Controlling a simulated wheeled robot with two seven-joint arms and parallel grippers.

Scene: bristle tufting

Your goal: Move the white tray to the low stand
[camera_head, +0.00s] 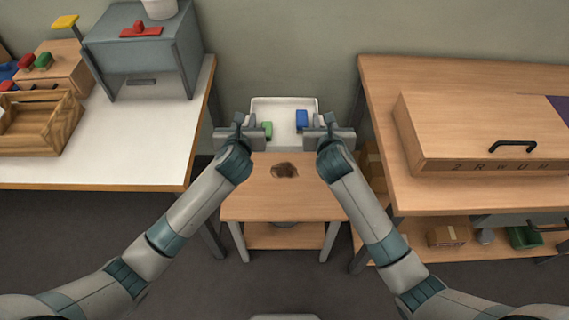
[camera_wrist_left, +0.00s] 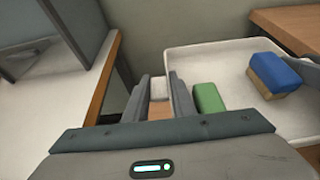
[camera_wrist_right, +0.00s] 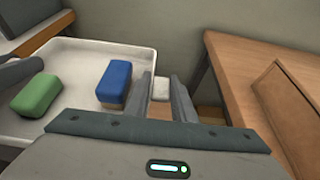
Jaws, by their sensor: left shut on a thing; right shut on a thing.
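The white tray (camera_head: 282,108) is at the far end of the low wooden stand (camera_head: 255,200), between my two grippers. Whether it rests on the stand or hangs above it, I cannot tell. It holds a blue-topped block (camera_head: 302,119) and a green block (camera_head: 267,130). My left gripper (camera_head: 243,128) is shut on the tray's left side, where a small white tab (camera_wrist_left: 158,88) shows between the fingers. My right gripper (camera_head: 328,128) is shut on the right side, with a like tab (camera_wrist_right: 161,88).
A dark brown patch (camera_head: 285,170) lies on the stand's top. A white table (camera_head: 130,160) with a grey cabinet (camera_head: 145,60) and wooden crate (camera_head: 40,125) is at left. A wooden bench (camera_head: 430,195) with a large wooden box (camera_head: 470,120) is at right. Gaps beside the stand are narrow.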

